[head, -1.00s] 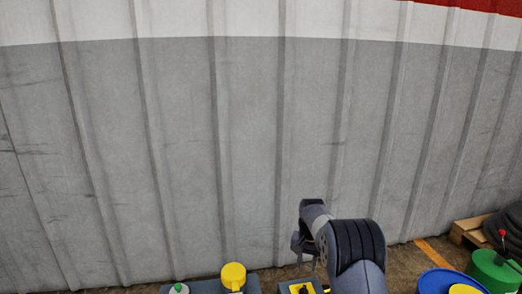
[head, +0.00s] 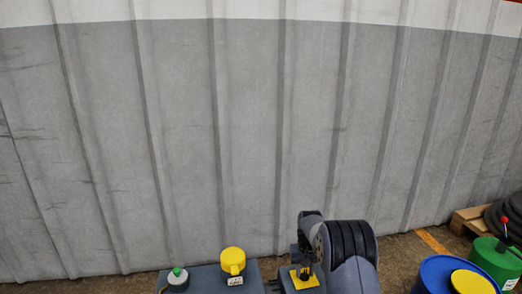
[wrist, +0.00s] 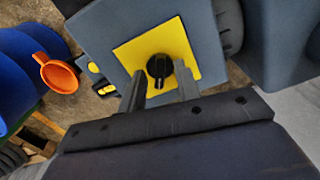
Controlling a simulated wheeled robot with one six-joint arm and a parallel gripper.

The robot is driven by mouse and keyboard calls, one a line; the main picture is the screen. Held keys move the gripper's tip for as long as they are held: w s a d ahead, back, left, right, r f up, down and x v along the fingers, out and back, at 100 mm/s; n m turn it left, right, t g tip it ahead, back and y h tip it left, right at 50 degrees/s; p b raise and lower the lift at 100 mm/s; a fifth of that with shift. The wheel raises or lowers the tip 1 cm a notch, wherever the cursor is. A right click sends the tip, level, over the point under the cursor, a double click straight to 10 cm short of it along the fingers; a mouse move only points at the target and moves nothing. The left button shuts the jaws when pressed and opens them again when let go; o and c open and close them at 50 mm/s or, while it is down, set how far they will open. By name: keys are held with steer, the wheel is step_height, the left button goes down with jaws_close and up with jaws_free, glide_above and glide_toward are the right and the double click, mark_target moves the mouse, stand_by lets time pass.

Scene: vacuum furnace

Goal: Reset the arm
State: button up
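My gripper (wrist: 159,70) shows in the wrist view with its two dark fingers apart, one on each side of a black knob (wrist: 159,70) on a yellow plate (wrist: 128,52). The plate is on a blue-grey box (wrist: 100,28). I cannot tell whether the fingers touch the knob. In the head view my arm comes up at the lower right of centre and its end hangs over the yellow plate (head: 304,282); the fingers are hard to make out there.
Blue (head: 440,272) and green (head: 495,258) drums and a pallet (head: 468,217) are at the right. A ribbed grey wall (head: 250,130) closes off the back.

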steer(key=n+b, duration=0.2)
steer(key=n, duration=0.1)
steer(key=shift+f+n+b, duration=0.15)
steer(key=shift+n+b, duration=0.2)
steer(key=shift+n, duration=0.05)
steer(key=n+b, duration=0.3)
steer(key=b, duration=0.1)
steer(key=shift+f+n, duration=0.1)
steer(key=shift+n, duration=0.3)
step_height(320, 180, up, 11)
steer(key=p, duration=0.4)
steer(key=shift+r, duration=0.2)
